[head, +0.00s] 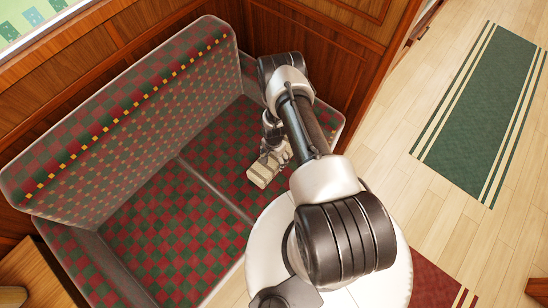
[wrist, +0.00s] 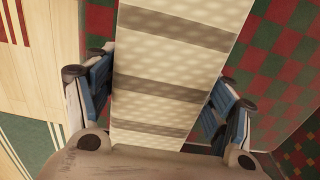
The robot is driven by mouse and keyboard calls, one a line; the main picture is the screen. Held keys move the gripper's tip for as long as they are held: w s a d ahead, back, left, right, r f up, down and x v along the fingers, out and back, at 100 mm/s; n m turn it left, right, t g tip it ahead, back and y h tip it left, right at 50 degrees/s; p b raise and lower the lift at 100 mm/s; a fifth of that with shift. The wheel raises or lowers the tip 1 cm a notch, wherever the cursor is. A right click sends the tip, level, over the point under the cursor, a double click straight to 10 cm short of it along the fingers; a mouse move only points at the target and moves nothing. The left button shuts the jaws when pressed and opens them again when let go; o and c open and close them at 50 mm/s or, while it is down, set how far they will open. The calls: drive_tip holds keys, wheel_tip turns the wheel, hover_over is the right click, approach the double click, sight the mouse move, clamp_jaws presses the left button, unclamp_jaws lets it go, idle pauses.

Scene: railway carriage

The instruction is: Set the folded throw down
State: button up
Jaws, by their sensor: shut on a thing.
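The folded throw (head: 264,170) is a cream block with brown-grey stripes. My gripper (head: 277,154) is shut on it, over the right-hand part of the checked bench seat (head: 160,235). In the wrist view the throw (wrist: 178,75) fills the middle, with the gripper's blue-padded fingers (wrist: 160,95) against its two sides. The red and green seat shows to the right of the throw there. I cannot tell whether the throw touches the seat. Part of the gripper is hidden behind my arm in the head view.
The bench backrest (head: 130,110) rises behind the seat, and a wood-panelled wall (head: 320,45) stands at its far end. The seat's left part is bare. A green striped runner (head: 485,105) lies on the pale wooden floor (head: 400,200). A wooden surface (head: 35,275) shows at lower left.

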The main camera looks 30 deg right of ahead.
drive_tip(key=shift+a+f+b, duration=0.1)
drive_tip(key=shift+f+b, duration=0.1)
drive_tip(key=shift+b, duration=0.15)
wheel_tip(320, 180, down, 6)
drive_tip(key=b, duration=0.6)
drive_tip(key=shift+f+b, duration=0.25)
drive_tip(key=shift+b, duration=0.1)
drive_tip(key=o, duration=1.5)
drive_tip(key=shift+o, duration=0.2)
wheel_tip(320, 180, up, 12)
drive_tip(key=shift+c, duration=0.2)
clamp_jaws()
idle(0.9)
